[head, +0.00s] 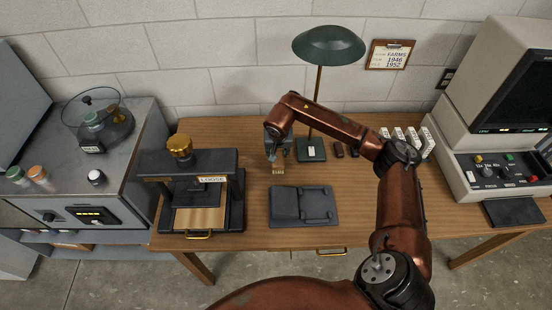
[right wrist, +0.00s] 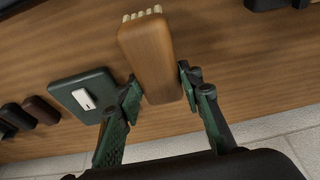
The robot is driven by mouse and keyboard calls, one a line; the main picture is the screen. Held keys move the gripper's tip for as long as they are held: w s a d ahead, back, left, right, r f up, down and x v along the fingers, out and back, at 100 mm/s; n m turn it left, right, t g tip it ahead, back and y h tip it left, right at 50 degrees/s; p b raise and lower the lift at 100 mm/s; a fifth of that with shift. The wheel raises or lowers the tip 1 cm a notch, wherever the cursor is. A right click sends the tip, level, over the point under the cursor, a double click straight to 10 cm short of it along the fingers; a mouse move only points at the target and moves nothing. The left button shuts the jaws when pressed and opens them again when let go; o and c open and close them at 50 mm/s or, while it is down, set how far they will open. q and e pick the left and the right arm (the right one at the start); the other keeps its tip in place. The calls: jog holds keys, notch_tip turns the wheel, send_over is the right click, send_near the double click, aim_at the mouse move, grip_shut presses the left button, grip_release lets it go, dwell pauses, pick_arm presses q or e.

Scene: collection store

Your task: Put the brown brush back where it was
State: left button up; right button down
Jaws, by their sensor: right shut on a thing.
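The brown brush (head: 278,167) has a wooden body and pale bristles. It is in my right gripper (head: 278,155), at the back of the table, left of the lamp base. In the right wrist view the brush (right wrist: 150,58) sits between the two green fingers of the gripper (right wrist: 159,92), with its bristles pointing away from the palm. In the head view the bristles point down at the table; I cannot tell whether they touch it. My left gripper is out of view.
A green lamp (head: 310,152) stands right of the brush, with small dark blocks (head: 339,150) and white boxes (head: 412,141) beyond. A dark flat device (head: 303,207) lies in front. A press (head: 240,207) stands left. Bare wood (head: 262,184) surrounds the brush.

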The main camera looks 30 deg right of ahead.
notch_tip(320, 180, down, 4)
jog(key=shift+w+a+r, duration=0.1)
jog(key=shift+a+r, duration=0.05)
jog(key=shift+r, duration=0.05)
jog(key=c, duration=1.4)
grip_release()
jog(key=shift+o, duration=0.2)
jog(key=shift+r, duration=0.15)
jog(key=p+v, duration=0.1)
jog(key=v, duration=1.1)
